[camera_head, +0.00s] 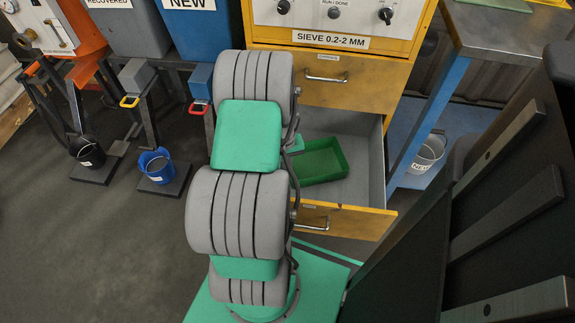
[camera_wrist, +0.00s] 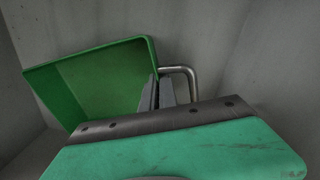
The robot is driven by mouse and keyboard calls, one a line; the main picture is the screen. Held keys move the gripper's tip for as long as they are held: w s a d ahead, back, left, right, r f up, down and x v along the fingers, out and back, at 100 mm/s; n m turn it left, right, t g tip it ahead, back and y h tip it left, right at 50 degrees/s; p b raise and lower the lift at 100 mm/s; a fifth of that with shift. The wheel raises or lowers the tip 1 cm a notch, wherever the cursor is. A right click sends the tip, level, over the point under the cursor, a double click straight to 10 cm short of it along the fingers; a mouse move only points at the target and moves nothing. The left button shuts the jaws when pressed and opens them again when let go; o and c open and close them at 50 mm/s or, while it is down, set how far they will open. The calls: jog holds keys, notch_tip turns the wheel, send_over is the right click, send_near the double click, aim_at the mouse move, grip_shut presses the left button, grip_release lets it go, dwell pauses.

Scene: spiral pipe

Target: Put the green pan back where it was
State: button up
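The green pan (camera_head: 319,161) is a rectangular open tray inside the open lower drawer (camera_head: 355,175) of the yellow cabinet. In the wrist view, the pan (camera_wrist: 95,80) shows its empty inside, with a bent metal handle (camera_wrist: 190,75) beside its right end. My gripper (camera_wrist: 160,85) has its two grey fingers close together at that end wall, one on each side of it, and appears shut on it. In the head view my arm hides the fingers and the pan's left end. Whether the pan touches the drawer floor is not clear.
The upper drawer (camera_head: 325,90), labelled SIEVE 0.2-2 MM above, is shut. A blue-legged table (camera_head: 440,95) and a bucket (camera_head: 428,153) stand to the right. Blue and black buckets stand at the left. The drawer has grey walls close around the pan.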

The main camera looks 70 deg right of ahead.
jog(key=o, duration=0.4)
jog(key=shift+o, duration=0.2)
jog(key=shift+r, duration=0.1)
notch_tip(320, 180, up, 12)
jog(key=p, duration=0.5)
jog(key=w+a+r+n, duration=0.2)
jog(key=w+a+r, duration=0.15)
jog(key=w, duration=0.25)
jog(key=w+a+r+n, duration=0.1)
jog(key=w+a+r, duration=0.2)
jog(key=w+a, duration=0.3)
jog(key=w+a+r+n+t, duration=0.1)
jog(key=w+a+r+n, duration=0.25)
jog(key=a, duration=0.75)
jog(key=w+a+r+n+t, duration=0.15)
jog(key=w+a+r, duration=0.35)
jog(key=a, duration=0.5)
jog(key=s+a+r+n, duration=0.1)
jog(key=s+a+n, duration=0.2)
jog(key=a, duration=0.7)
jog(key=shift+s+r, duration=0.2)
